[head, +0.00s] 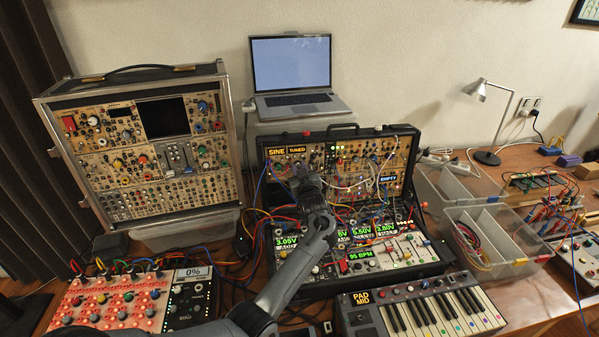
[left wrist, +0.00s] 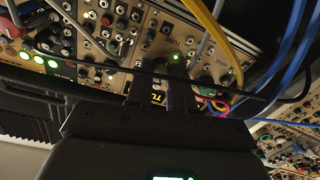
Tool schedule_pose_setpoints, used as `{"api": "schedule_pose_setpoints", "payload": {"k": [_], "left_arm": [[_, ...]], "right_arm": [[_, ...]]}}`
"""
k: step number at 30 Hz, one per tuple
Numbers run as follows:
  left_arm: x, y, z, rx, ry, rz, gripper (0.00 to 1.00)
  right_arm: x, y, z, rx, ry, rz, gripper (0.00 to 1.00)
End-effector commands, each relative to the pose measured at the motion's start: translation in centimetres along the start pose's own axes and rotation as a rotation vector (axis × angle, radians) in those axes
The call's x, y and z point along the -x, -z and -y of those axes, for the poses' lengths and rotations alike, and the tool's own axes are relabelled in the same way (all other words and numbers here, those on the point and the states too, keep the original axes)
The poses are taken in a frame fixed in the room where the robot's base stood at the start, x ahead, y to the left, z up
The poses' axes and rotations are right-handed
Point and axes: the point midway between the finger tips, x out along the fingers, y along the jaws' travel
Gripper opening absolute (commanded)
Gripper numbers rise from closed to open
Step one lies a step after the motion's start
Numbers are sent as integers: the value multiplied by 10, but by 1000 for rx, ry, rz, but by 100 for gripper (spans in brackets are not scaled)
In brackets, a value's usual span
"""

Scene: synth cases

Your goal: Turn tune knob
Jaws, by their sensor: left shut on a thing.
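My left gripper (head: 300,178) reaches down to the upper panel of the open black synth case (head: 425,262), just below the "SINE" display (head: 277,152) and the "TUNED" display (head: 297,150). In the left wrist view its two fingers (left wrist: 175,68) are shut on a small knob at the panel, taken as the tune knob (left wrist: 175,57). Only a small greenish part of the knob shows between the fingertips. In the head view the gripper hides the knob. A yellow-lit display (left wrist: 157,98) is partly hidden behind the fingers. My right gripper is in neither view.
Patch cables hang close to the gripper, including a yellow cable (left wrist: 215,35) and a blue cable (left wrist: 285,60). A laptop (head: 292,75) stands behind. Another synth case (head: 140,150) stands left, a keyboard (head: 425,312) in front, and clear bins (head: 495,240) right.

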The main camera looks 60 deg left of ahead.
Motion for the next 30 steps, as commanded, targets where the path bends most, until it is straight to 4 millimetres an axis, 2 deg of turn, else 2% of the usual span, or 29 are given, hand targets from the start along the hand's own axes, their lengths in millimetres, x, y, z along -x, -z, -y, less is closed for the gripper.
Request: {"api": "schedule_pose_setpoints", "payload": {"k": [6, 19, 20, 24, 30], "left_arm": [[0, 0, -1, 59, 5, 2, 0], [0, 0, 0, 69, 7, 2, 0], [0, 0, 0, 69, 7, 2, 25], [0, 0, 0, 68, 7, 2, 47], [0, 0, 0, 68, 7, 2, 48]], "right_arm": [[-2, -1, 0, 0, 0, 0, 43], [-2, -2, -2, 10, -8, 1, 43], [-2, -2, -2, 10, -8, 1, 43], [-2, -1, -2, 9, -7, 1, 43], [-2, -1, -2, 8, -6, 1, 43]]}}
